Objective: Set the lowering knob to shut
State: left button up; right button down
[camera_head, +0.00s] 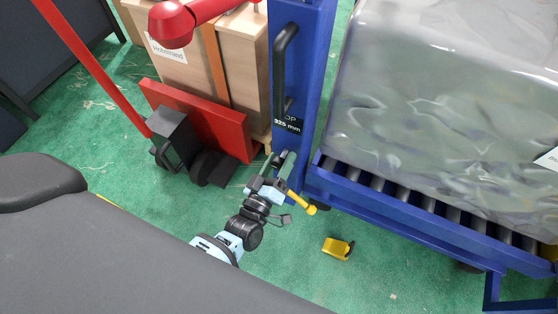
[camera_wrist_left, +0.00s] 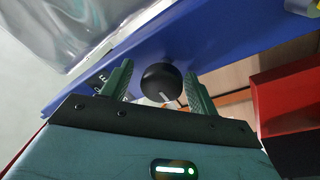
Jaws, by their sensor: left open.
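The lowering knob (camera_wrist_left: 161,82) is a round black knob with a pale mark on its lower side, on the blue post. In the left wrist view it sits between the two finger tips of my left gripper (camera_wrist_left: 160,85), which is open around it; I cannot tell whether either finger touches it. In the head view my left gripper (camera_head: 279,164) is at the lower part of the blue post (camera_head: 297,70), and I cannot make out the knob clearly there. My right gripper is out of view.
A yellow lever (camera_head: 302,203) sticks out beside my gripper. A blue roller frame (camera_head: 400,215) carries a wrapped load (camera_head: 440,110) on the right. A red truck (camera_head: 205,125) and wooden crates (camera_head: 240,70) stand left. A yellow item (camera_head: 337,248) lies on the green floor.

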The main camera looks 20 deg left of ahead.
aim_at(277, 167)
pick_arm(q)
jog(key=shift+s+f, duration=0.1)
jog(key=shift+s, duration=0.2)
jog(key=s, duration=0.4)
jog(key=s+p, duration=0.1)
jog(key=s, duration=0.1)
jog(key=shift+s+a+f, duration=0.15)
jog(key=shift+s+f, duration=0.15)
jog(key=shift+f, duration=0.1)
jog(key=shift+s+f, duration=0.1)
jog(key=shift+s, duration=0.2)
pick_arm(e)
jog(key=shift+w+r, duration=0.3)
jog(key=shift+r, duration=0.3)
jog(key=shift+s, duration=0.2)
